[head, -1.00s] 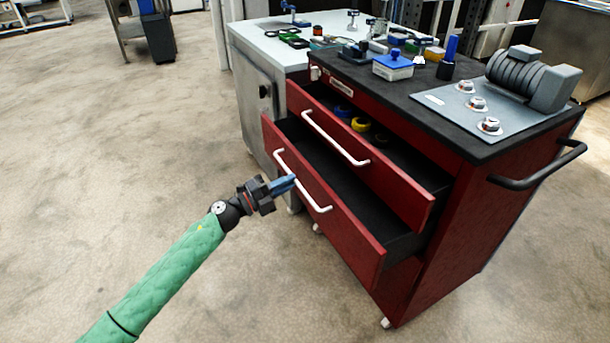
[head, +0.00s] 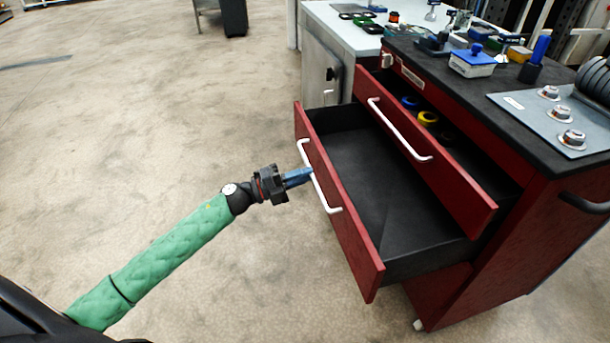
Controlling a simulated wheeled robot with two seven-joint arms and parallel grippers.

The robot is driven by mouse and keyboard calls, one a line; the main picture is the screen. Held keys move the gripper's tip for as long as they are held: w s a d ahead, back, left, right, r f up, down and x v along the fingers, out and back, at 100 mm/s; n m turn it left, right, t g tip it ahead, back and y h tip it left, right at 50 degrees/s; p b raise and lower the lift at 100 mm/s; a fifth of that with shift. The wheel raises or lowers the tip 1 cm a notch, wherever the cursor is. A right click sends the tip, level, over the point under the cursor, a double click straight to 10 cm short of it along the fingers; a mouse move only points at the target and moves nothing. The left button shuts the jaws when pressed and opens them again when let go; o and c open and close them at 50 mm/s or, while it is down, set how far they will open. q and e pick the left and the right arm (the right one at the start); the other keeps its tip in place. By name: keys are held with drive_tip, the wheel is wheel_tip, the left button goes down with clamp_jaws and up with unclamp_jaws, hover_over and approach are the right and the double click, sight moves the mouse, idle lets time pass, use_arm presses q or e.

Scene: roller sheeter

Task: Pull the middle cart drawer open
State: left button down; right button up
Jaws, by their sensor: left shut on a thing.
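The red tool cart (head: 530,240) stands at the right in the head view. Its lower visible drawer, the middle drawer (head: 362,255), is pulled far out and its black inside looks empty. My left gripper (head: 305,175) is shut on that drawer's white bar handle (head: 321,188), near its middle. The upper drawer (head: 450,185) is partly open, with its own white handle (head: 398,130) and yellow and blue rolls inside. My right gripper is not in view.
The cart's black top (head: 450,75) carries a blue-lidded box (head: 473,62), a grey panel with knobs (head: 555,110) and other items. A white-topped grey cabinet (head: 322,65) stands behind it. The concrete floor at the left is clear.

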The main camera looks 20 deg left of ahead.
use_arm(q)
drive_tip(key=shift+f, duration=0.1)
drive_tip(key=c, duration=1.5)
unclamp_jaws()
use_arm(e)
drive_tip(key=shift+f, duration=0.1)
